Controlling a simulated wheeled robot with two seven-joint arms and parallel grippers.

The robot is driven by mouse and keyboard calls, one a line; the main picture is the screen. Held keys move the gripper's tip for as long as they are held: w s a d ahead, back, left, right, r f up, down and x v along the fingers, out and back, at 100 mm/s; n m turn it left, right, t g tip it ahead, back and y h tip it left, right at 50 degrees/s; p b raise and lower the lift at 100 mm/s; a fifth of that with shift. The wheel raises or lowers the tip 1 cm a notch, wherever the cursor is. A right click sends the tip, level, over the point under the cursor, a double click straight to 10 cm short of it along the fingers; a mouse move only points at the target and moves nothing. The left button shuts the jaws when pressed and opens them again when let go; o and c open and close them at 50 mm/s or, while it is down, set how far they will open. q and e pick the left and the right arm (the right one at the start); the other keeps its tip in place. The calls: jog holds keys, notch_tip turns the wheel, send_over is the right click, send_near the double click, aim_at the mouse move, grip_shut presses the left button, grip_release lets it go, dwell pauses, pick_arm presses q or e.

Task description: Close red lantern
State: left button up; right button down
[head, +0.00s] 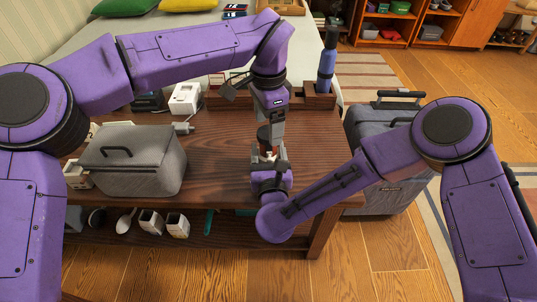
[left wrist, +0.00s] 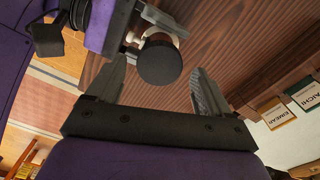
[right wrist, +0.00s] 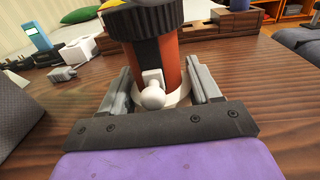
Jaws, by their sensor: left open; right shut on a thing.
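The red lantern (right wrist: 175,60) fills the middle of the right wrist view, with a ribbed black cap, a white ring and a white knob low on its near side. In the head view it stands roughly upright (head: 264,147), partly hidden between my grippers. My right gripper (right wrist: 157,75) is shut on it, one finger on each side. My left gripper (head: 274,122) is open just above it. In the left wrist view the lantern's round black cap (left wrist: 160,62) shows between the open fingers (left wrist: 161,72); whether they touch it I cannot tell.
A grey lidded box (head: 150,172) stands left on the wooden table (head: 215,172). A blue bottle (head: 327,62) stands in a dark wooden holder (head: 319,98) behind the lantern. A white block (head: 185,100) is at the back left. A grey suitcase (head: 390,190) stands right of the table.

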pick_arm(q)
jog(key=shift+f, duration=0.85)
